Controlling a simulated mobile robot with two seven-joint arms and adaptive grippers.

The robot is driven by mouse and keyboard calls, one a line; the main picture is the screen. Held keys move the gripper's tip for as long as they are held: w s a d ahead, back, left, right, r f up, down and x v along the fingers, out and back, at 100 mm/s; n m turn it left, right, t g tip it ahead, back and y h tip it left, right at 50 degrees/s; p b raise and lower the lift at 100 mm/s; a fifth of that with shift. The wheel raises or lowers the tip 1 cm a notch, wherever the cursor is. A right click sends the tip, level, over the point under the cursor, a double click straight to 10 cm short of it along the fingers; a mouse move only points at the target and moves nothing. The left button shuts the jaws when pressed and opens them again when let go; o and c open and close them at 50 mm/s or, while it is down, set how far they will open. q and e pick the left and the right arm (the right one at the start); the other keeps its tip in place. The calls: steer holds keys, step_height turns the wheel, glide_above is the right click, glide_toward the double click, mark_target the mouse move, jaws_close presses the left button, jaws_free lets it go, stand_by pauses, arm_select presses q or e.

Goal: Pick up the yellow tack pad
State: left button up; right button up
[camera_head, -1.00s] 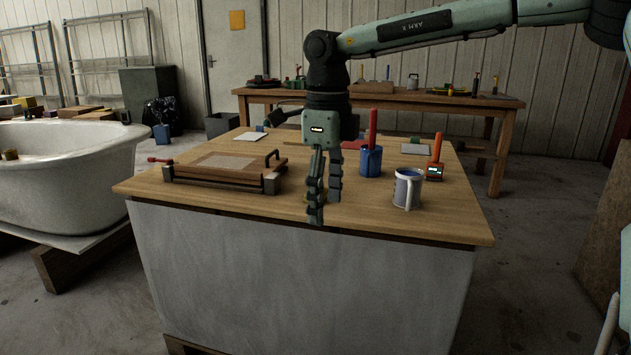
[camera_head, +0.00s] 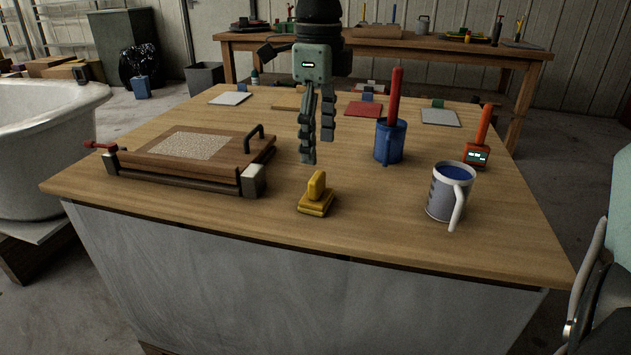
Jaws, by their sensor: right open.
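The yellow tack pad (camera_head: 316,203), a small flat block with an upright yellow grip, sits on the wooden table (camera_head: 400,235) near its front edge. My right gripper (camera_head: 316,150) points down with its two dark fingers apart and nothing between them. In the picture its fingertips are just above the pad, apart from it; they look to be in the air a little beyond it. The pad is in full view. My left gripper is not in view.
Right of the pad are a blue holder (camera_head: 390,143) with a red stick, a grey mug (camera_head: 448,193) of blue liquid and an orange-handled device (camera_head: 479,152). A wooden press-like frame (camera_head: 190,160) lies left. Flat plates, one red (camera_head: 363,109), lie behind.

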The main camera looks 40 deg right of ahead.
mark_target(317, 175)
steer(key=f, duration=0.7)
steer(key=shift+s+a+f, duration=0.25)
steer(key=shift+a+f, duration=0.05)
steer(key=shift+c, duration=0.4)
steer(key=c, duration=1.2)
steer(key=shift+r, duration=0.1)
steer(key=shift+r, duration=0.55)
steer(key=r, duration=0.2)
steer(key=a+r, duration=0.1)
steer(key=shift+w+a+r, duration=0.1)
steer(key=shift+w+r, duration=0.2)
steer(key=shift+r, duration=0.1)
steer(key=w+a+r, duration=0.1)
steer(key=a+r, duration=0.1)
steer(key=a, duration=0.1)
steer(key=w+a+r, duration=0.1)
steer(key=a+r, duration=0.1)
steer(key=a, duration=0.1)
steer(key=w+a+r, duration=0.2)
steer(key=a, duration=0.1)
steer(key=shift+a, duration=0.25)
